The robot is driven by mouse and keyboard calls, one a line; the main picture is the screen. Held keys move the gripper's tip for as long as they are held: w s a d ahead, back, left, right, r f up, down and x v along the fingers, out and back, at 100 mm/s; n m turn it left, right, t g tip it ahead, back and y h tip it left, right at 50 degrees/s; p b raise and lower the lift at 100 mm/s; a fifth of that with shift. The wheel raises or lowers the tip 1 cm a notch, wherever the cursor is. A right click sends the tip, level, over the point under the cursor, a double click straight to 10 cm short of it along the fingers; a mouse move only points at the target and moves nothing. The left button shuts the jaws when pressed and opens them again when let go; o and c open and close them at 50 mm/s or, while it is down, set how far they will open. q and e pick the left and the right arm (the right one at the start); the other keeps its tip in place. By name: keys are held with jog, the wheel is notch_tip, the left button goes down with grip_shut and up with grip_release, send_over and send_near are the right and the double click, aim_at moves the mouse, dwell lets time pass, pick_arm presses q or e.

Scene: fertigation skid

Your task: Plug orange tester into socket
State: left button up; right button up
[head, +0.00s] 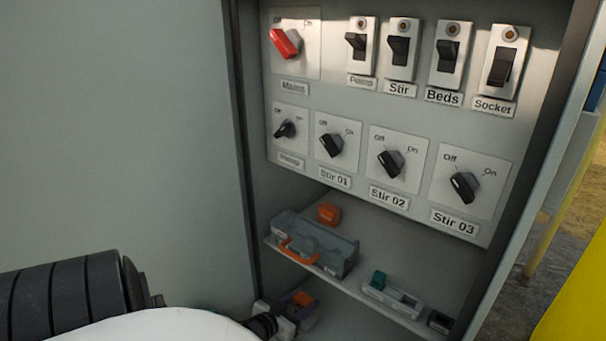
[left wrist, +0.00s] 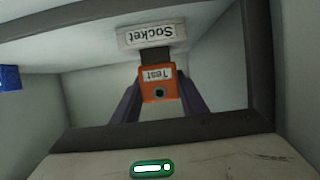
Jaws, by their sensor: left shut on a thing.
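The orange tester (left wrist: 159,91), marked "Test", is between the two dark fingers of my left gripper (left wrist: 160,100), which is shut on it. A dark piece (left wrist: 157,57) lies between the tester and the white block with the "Socket" label (left wrist: 151,33), which appears upside down. I cannot tell whether the tester is seated or only close in front. In the head view, an orange piece (head: 303,298) shows low in the cabinet at the end of my left arm, under the shelf. My right gripper is not in view.
The switch panel (head: 350,105) fills the upper cabinet. The shelf (head: 352,292) holds a grey case (head: 318,243) with an orange handle, an orange block (head: 328,213) and a green-topped device (head: 378,281). Cabinet walls enclose the space closely. A blue item (left wrist: 10,77) shows at left.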

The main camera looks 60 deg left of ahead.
pick_arm(q)
jog(key=shift+f, duration=0.3)
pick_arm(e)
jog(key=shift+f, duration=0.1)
pick_arm(q)
jog(key=shift+f, duration=0.3)
jog(key=o, duration=1.2)
jog(key=shift+r, duration=0.2)
notch_tip(320, 180, up, 9)
jog(key=p, duration=0.7)
jog(key=shift+r, duration=0.35)
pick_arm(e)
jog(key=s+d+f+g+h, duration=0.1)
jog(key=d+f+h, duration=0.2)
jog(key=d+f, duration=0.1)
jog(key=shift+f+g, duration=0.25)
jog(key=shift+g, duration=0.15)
